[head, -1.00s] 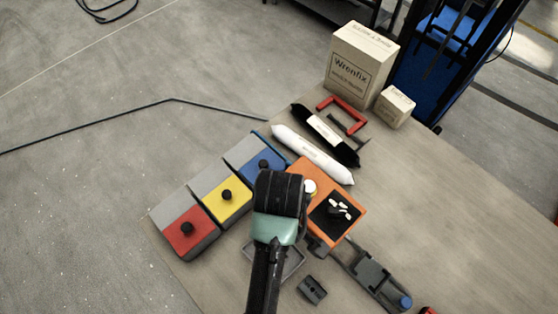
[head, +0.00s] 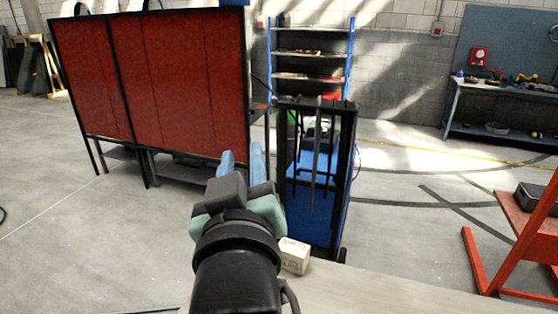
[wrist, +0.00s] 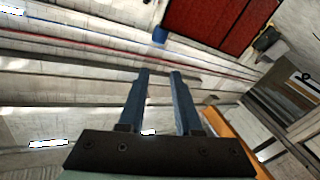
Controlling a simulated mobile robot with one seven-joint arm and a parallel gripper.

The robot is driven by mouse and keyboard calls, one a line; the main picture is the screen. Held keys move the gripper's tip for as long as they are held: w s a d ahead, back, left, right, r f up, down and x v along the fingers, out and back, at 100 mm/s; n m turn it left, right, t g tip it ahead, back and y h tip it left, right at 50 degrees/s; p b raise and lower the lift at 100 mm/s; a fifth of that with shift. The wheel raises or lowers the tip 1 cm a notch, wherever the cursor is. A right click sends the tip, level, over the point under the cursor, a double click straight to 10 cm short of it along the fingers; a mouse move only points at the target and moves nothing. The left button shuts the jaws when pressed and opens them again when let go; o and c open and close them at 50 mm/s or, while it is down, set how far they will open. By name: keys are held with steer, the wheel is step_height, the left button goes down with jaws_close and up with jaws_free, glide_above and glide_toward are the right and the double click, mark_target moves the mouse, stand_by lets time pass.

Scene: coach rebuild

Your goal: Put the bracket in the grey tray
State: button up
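Neither the bracket nor the grey tray shows in the current head or wrist view. My gripper (head: 242,155) is raised in front of the head camera, above the near bench, with its blue fingers pointing up and away. In the wrist view, the two fingers (wrist: 161,75) stand apart with a clear gap and nothing between them. The gripper is open and empty.
A small cardboard box (head: 294,255) stands on the bench (head: 400,292) just right of my arm. Beyond it are a blue-and-black cart (head: 318,180), red panels (head: 170,85) and a blue shelf rack (head: 311,55). An orange-red stand (head: 500,250) is at right.

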steer(key=s+d+r+m+t, duration=0.1)
steer(key=s+r+t, duration=0.2)
steer(key=r, duration=0.4)
steer(key=s+d+r+m+t+h, duration=0.1)
steer(key=s+d+r+m+t, duration=0.1)
steer(key=s+r, duration=0.3)
steer(key=s+d+r+m+t+h, duration=0.1)
steer(key=s+r+t, duration=0.2)
steer(key=r, duration=0.6)
steer(key=shift+s+d+m+t, duration=0.3)
steer(key=shift+s+m+t, duration=0.1)
